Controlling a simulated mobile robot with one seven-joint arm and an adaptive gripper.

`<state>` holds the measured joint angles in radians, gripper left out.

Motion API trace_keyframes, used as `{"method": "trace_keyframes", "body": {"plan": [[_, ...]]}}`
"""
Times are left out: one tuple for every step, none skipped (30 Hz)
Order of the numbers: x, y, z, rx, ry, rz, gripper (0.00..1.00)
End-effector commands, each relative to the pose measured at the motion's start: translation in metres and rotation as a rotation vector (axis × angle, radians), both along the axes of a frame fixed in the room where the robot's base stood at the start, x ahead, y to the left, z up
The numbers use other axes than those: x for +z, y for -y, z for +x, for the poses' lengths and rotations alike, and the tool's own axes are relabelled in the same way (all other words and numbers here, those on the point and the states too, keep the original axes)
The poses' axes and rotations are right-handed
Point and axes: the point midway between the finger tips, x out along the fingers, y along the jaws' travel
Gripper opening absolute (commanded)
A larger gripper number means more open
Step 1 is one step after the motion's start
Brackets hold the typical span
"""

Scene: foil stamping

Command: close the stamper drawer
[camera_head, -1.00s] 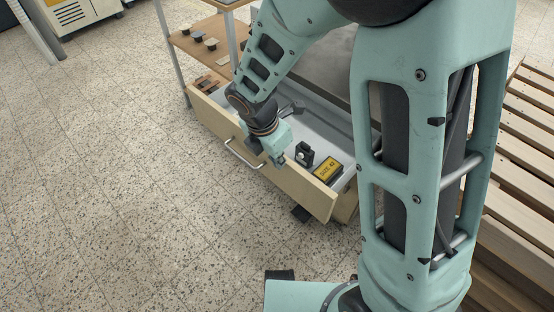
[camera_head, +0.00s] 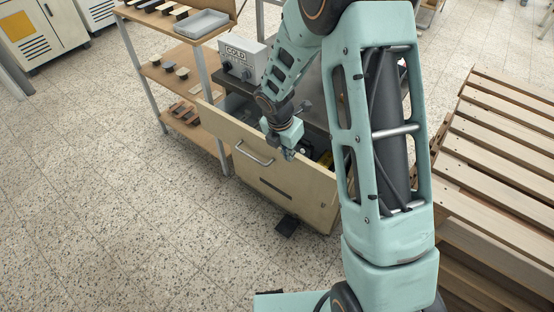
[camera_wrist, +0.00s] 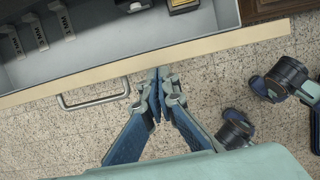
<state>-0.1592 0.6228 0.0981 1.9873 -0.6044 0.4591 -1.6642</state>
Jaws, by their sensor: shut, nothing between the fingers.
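The stamper drawer is open; its pale wooden front (camera_head: 288,185) faces the floor side in the head view. Its bar handle (camera_head: 253,155) also shows in the wrist view (camera_wrist: 92,102), left of my fingers. My gripper (camera_head: 289,153) is at the drawer front, right of the handle. In the wrist view my gripper (camera_wrist: 158,72) is shut and empty, its tips at the outer side of the front panel (camera_wrist: 110,70). I cannot tell whether they touch it. Grey marked pieces (camera_wrist: 38,32) and a dark gold-edged box (camera_wrist: 183,4) lie inside.
A white unit marked GOLD (camera_head: 241,56) stands on the dark stamper top. A shelf (camera_head: 160,72) with small blocks and a grey tray stands left. Wooden pallets (camera_head: 505,150) are stacked right. The floor in front is clear, except a dark pedal-like object (camera_head: 287,225).

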Motion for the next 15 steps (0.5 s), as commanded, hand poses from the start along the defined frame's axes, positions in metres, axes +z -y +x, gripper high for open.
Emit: {"method": "trace_keyframes", "body": {"plan": [[0.004, 0.008, 0.007, -0.004, -0.001, 0.0, 0.0], [0.004, 0.011, 0.011, -0.004, -0.001, 0.0, 0.0], [0.003, 0.016, 0.017, -0.005, -0.001, 0.0, 0.0], [0.003, 0.019, 0.02, -0.004, -0.001, 0.001, 0.0], [0.003, 0.022, 0.024, -0.003, -0.001, 0.0, 0.0], [0.003, 0.026, 0.029, -0.003, -0.001, 0.0, 0.0], [0.003, 0.028, 0.033, -0.003, 0.0, 0.001, 0.0], [0.003, 0.031, 0.036, -0.003, 0.0, 0.001, 0.0], [0.002, 0.035, 0.039, -0.003, -0.001, 0.0, 0.0], [0.003, 0.037, 0.043, -0.002, 0.0, 0.0, 0.0], [0.002, 0.039, 0.045, -0.002, 0.0, 0.0, 0.0], [0.002, 0.042, 0.048, -0.003, -0.001, 0.0, 0.0], [0.002, 0.044, 0.051, -0.003, 0.0, 0.001, 0.0], [0.002, 0.045, 0.053, -0.003, 0.0, 0.001, 0.0], [0.002, 0.047, 0.055, -0.001, -0.001, 0.001, 0.0]]}}
